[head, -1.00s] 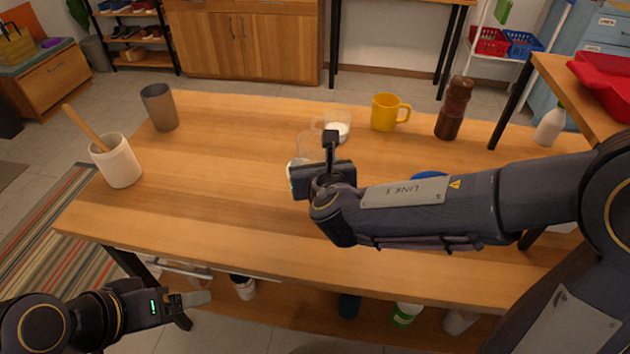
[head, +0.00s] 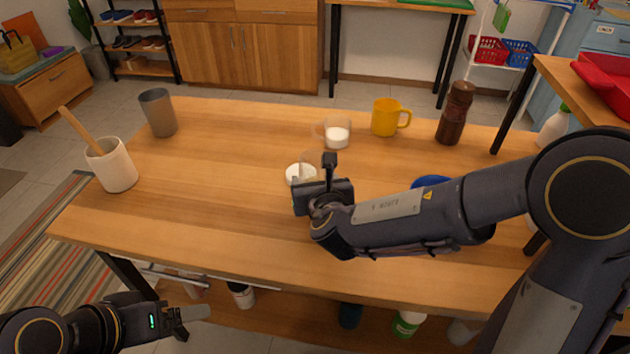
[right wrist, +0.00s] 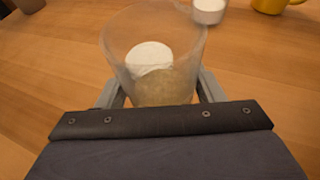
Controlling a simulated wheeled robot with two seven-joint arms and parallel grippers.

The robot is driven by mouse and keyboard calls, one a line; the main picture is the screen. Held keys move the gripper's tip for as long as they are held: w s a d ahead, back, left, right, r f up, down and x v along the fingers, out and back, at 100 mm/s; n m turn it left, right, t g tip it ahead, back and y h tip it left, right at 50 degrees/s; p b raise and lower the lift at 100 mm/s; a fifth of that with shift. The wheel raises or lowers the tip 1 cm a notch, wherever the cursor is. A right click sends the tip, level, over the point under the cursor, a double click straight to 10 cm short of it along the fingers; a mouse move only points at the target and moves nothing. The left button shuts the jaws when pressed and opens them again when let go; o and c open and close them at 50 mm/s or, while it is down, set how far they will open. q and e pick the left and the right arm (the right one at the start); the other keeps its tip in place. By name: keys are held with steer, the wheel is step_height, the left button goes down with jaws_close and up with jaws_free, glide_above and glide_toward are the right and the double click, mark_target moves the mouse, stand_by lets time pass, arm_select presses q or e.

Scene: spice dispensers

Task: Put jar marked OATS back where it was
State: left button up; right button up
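A clear jar (right wrist: 155,85) with pale grainy contents stands between the fingers of my right gripper (right wrist: 158,92) in the right wrist view. The fingers are closed against its sides. In the head view my right gripper (head: 325,180) is over the middle of the table, and its body hides most of the jar (head: 309,158). No OATS marking shows. A white round patch (head: 298,174) lies beside the jar in the head view; it also shows through the glass in the right wrist view (right wrist: 150,57). My left gripper (head: 192,320) is empty, fingers apart, before the table's front left.
A glass cup with white contents (head: 336,137), a yellow mug (head: 386,117) and a brown mill (head: 455,112) stand behind. A grey cup (head: 158,112) and utensil crock (head: 112,165) are left. Several containers sit on the lower shelf (head: 275,315). The table's left middle is clear.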

steer(key=o, duration=0.4)
steer(key=shift+r, duration=0.1)
